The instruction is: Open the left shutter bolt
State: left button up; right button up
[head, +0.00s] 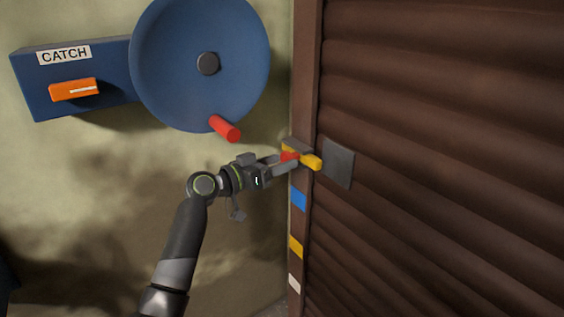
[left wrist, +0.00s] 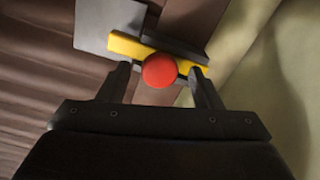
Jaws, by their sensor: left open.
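The left shutter bolt is a yellow bar (head: 311,161) with a red knob (head: 289,156), set at the left edge of the brown shutter (head: 430,120). In the left wrist view the yellow bar (left wrist: 126,45) runs across behind the round red knob (left wrist: 159,70). My left gripper (head: 283,164) is at the bolt. In the left wrist view its open fingers (left wrist: 161,82) stand on either side of the red knob. I cannot tell whether either finger touches it. My right gripper is not in view.
A grey plate (head: 339,164) sits on the shutter beside the bolt. The frame post carries blue (head: 298,199), yellow (head: 295,247) and white patches. A blue wheel (head: 180,70) with a red handle (head: 224,128) and a box labelled CATCH (head: 40,90) are on the wall at left.

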pick_arm(q)
jog(key=shift+w+d, duration=0.4)
jog(key=shift+d, duration=0.15)
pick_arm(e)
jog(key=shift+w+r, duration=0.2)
pick_arm(q)
jog(key=shift+c, duration=0.3)
grip_shut()
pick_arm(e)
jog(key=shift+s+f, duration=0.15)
